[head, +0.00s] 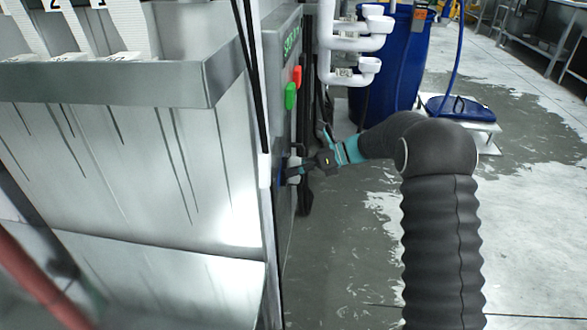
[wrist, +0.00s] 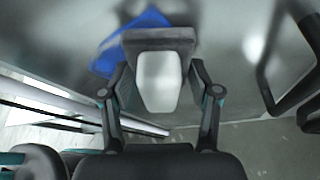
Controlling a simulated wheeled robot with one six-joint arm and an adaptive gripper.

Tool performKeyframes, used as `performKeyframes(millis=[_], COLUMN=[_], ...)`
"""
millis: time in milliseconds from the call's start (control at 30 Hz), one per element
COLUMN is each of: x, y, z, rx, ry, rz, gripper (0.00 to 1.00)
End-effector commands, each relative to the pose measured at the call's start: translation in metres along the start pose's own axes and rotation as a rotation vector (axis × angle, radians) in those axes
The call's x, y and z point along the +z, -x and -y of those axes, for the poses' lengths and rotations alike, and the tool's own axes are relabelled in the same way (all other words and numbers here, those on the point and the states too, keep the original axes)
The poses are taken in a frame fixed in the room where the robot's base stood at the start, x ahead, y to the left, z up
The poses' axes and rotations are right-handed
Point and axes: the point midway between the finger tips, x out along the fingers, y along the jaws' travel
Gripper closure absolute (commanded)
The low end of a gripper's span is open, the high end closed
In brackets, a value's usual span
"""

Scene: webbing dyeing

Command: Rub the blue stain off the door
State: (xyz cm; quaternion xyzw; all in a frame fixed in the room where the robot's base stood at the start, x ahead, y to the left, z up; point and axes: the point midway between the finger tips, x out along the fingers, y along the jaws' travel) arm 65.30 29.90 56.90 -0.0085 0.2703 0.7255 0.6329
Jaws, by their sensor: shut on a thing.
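My gripper (wrist: 158,82) is shut on a pad with a pale face and a dark edge (wrist: 158,40), held between its two fingers. The pad is at the grey door (wrist: 222,25), over part of the blue stain (wrist: 122,42). Blue shows to the left of the pad and above it; the rest is hidden behind it. I cannot tell how firmly the pad touches. In the head view my gripper (head: 298,170) reaches the side of the grey cabinet, below the buttons, and the stain is mostly hidden.
A dark bar handle (wrist: 270,65) stands off the door at the right in the wrist view. Green (head: 290,96) and red (head: 297,76) buttons and white pipes (head: 345,43) are above my gripper. A blue barrel (head: 390,65) stands behind. The floor (head: 350,250) is partly wet.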

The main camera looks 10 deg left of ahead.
Motion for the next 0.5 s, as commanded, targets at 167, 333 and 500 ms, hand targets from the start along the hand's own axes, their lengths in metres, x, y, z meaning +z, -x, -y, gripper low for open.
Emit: performKeyframes(millis=[167,333,500], x=[0.008,0.012,0.013], y=[0.003,0.005,0.005], z=[0.012,0.024,0.03], rx=[0.0,0.0,0.001], ry=[0.0,0.0,0.0], rz=[0.001,0.001,0.0], gripper=[0.66,0.66,0.66])
